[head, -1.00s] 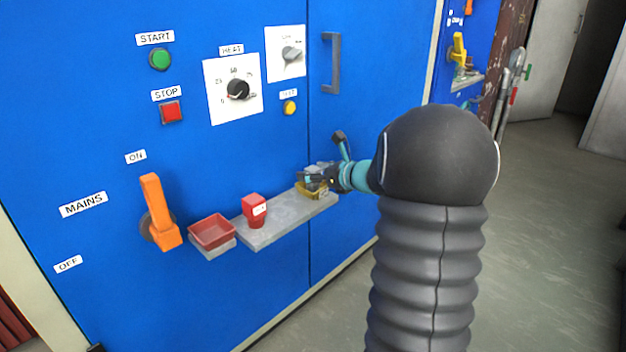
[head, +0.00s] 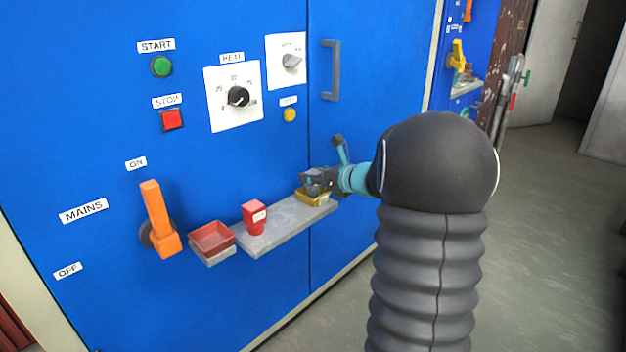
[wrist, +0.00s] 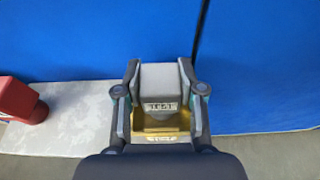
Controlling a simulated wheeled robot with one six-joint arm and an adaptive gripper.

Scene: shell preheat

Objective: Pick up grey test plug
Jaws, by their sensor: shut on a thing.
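The grey test plug (wrist: 160,84) is a grey block with a small label on its front, seen between my fingers in the wrist view. My gripper (head: 312,181) is at the right end of the shelf against the blue cabinet, and it also shows in the wrist view (wrist: 159,98). Its two fingers are shut on the plug from both sides. A yellow tray (wrist: 160,122) lies right below the plug and shows at the shelf's right end in the head view (head: 318,199). I cannot tell whether the plug still touches the tray.
A grey shelf (head: 275,229) carries a red plug (head: 254,217), which stands left of my gripper. A red tray (head: 212,239) and the orange mains lever (head: 155,215) are further left. A door handle (head: 331,70) sticks out above. Floor at right is clear.

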